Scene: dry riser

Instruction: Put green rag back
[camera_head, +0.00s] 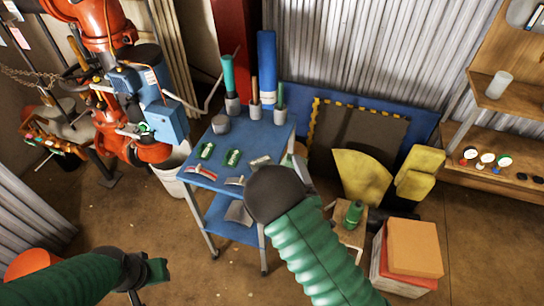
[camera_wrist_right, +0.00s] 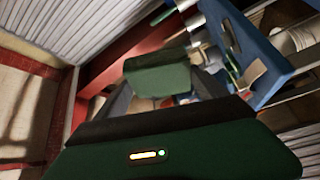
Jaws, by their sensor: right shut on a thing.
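My right gripper (camera_wrist_right: 160,92) is shut on a dark green piece (camera_wrist_right: 157,79), which looks like the green rag, between its dark fingers in the right wrist view. In the head view my right arm's dark wrist hides most of this gripper and what it holds, in front of the right side of the blue cart (camera_head: 205,181). Two green items with pale marks, one at the left (camera_head: 207,151) and one at the right (camera_head: 233,157), lie on the cart top. My left gripper (camera_head: 158,270) is at the lower left, away from the cart; its jaws are unclear.
A wooden stool (camera_head: 343,233) carries a green bottle (camera_head: 354,213). Stacked boxes (camera_head: 414,249) and yellow pads (camera_head: 361,176) stand right. Red pipework (camera_head: 112,22) stands left. Floor at front left is partly clear.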

